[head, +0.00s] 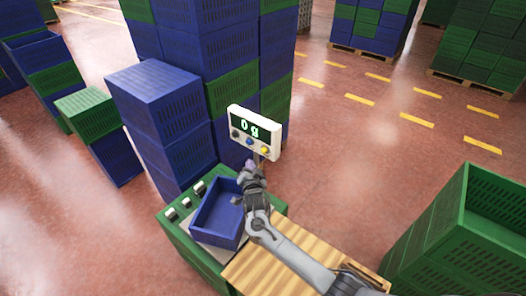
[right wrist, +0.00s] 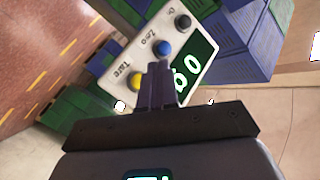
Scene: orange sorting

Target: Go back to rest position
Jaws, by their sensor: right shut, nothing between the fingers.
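My right gripper (head: 250,168) is just below the white scale display (head: 255,142), above the far right edge of an empty blue crate (head: 205,222). In the right wrist view, my right gripper's fingers (right wrist: 158,72) are shut together with nothing between them. They point at the display panel (right wrist: 130,58), near its blue and yellow buttons. I cannot tell if they touch it. The display reads 0 g. My left gripper is not in view.
The blue crate sits on a green stand (head: 185,245) with metal knobs, beside a slatted wooden surface (head: 250,272). Tall stacks of blue crates (head: 160,105) rise behind. A green crate (head: 455,240) stands at the right. The red floor (head: 340,140) beyond is open.

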